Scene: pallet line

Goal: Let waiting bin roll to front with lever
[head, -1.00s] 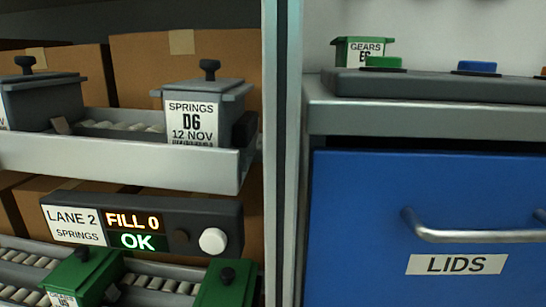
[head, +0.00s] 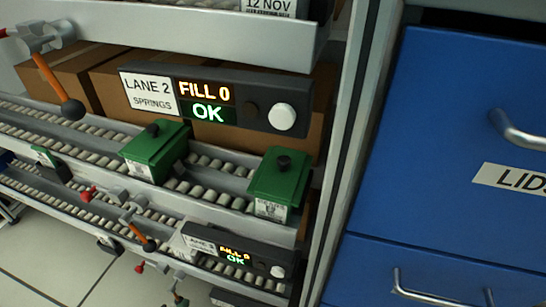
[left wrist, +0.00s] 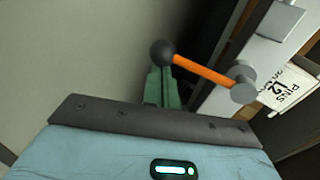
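In the left wrist view my left gripper (left wrist: 164,78) shows narrow green fingers close together at the middle of its dark bar. The black ball of an orange lever (left wrist: 203,75) is at the fingertips; I cannot tell if they touch. An orange lever with a black knob (head: 72,110) hangs at the upper left. On the LANE 2 rollers stand a green bin (head: 155,155) and, apart from it to the right, another green bin (head: 278,185) near the lane's right end.
The LANE 2 panel (head: 215,100) reads FILL 0 OK. A lower lane has a similar panel (head: 235,255) and another orange lever (head: 140,236). Blue drawers (head: 445,150) stand right of a grey post (head: 355,150). Open floor (head: 50,255) shows at lower left.

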